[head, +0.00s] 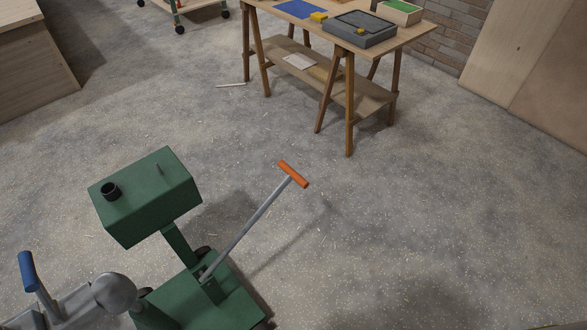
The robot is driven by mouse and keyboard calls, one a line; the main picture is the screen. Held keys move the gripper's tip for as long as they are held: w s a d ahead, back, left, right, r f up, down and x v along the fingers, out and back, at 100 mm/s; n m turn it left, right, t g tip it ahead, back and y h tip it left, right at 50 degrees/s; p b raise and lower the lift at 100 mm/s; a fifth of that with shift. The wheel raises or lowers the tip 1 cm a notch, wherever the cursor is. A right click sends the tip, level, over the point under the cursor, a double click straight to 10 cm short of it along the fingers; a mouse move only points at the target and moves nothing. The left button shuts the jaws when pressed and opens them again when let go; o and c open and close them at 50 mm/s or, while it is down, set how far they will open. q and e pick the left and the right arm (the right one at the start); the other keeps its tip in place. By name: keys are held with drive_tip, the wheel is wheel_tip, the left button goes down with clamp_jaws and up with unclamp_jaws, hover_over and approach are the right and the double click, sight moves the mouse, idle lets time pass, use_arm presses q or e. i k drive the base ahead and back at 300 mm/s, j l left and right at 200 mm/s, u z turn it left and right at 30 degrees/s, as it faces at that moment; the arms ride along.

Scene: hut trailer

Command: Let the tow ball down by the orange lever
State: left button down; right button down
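A long grey lever with an orange crossbar handle (293,174) rises from a green wheeled machine (207,298) at the lower left. The lever is tilted up to the right, its foot at the machine's low base. A rounded grey metal piece (114,292), which looks like the tow ball or the coupling over it, sits beside the green base. A grey bar with a blue handle (27,271) joins it from the left. Contact between ball and coupling cannot be made out. Neither of my grippers is in view.
A wooden trestle table (405,40) with a grey case (359,29) and a yellow block (318,17) stands at the back. A wooden box-like unit (30,60) is at the upper left. The speckled floor right of the lever is clear.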

sight(292, 175)
drive_tip(key=i+l+u, duration=0.15)
drive_tip(key=i+l, duration=0.7)
drive_tip(key=l, duration=0.15)
